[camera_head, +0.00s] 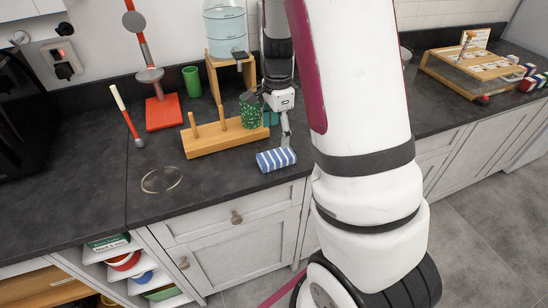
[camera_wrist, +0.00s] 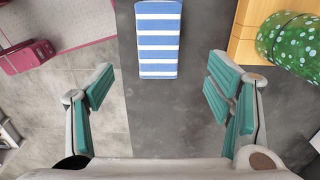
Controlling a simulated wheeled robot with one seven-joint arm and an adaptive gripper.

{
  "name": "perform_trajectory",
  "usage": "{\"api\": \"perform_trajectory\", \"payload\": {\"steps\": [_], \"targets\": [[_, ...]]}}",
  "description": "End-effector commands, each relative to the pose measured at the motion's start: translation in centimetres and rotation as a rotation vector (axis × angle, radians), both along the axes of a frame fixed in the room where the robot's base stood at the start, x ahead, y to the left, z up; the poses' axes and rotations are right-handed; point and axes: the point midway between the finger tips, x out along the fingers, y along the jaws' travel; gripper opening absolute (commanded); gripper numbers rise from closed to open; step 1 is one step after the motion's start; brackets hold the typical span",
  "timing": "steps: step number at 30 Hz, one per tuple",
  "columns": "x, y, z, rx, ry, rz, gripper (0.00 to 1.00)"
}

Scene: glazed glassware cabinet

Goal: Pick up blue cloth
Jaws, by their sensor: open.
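The blue cloth (camera_head: 276,160), striped blue and white and folded or rolled into a block, lies on the dark counter close to its front edge. In the wrist view it shows at the top middle (camera_wrist: 158,42), beyond the fingertips and between their lines. My gripper (camera_head: 279,128) is above the counter just behind the cloth. In the wrist view my gripper (camera_wrist: 158,88) has its teal-padded fingers spread wide, with nothing between them. The gap between fingers and cloth is hard to judge.
A wooden peg rack (camera_head: 215,139) with a green speckled item (camera_head: 250,112) stands close behind the cloth. A glass ring (camera_head: 161,179), a red stand (camera_head: 164,112) and a green cup (camera_head: 192,81) are left. A wooden box (camera_head: 470,72) stands right.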

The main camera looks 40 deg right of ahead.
Motion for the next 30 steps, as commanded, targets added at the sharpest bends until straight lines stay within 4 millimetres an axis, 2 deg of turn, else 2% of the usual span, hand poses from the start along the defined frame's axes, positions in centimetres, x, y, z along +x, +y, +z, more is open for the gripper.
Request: {"api": "perform_trajectory", "payload": {"steps": [4,13,21,24,30], "targets": [[-0.1,0.0,-2.6,0.001,0.004,-0.001,0.73],[-0.2,0.1,-4.7,0.001,0.002,0.001,0.73],[-0.2,0.4,-8.4,0.001,0.002,0.001,0.73],[-0.2,0.4,-9.0,0.000,0.001,0.001,0.73],[-0.1,0.4,-9.2,0.000,-0.001,0.002,0.73]]}}
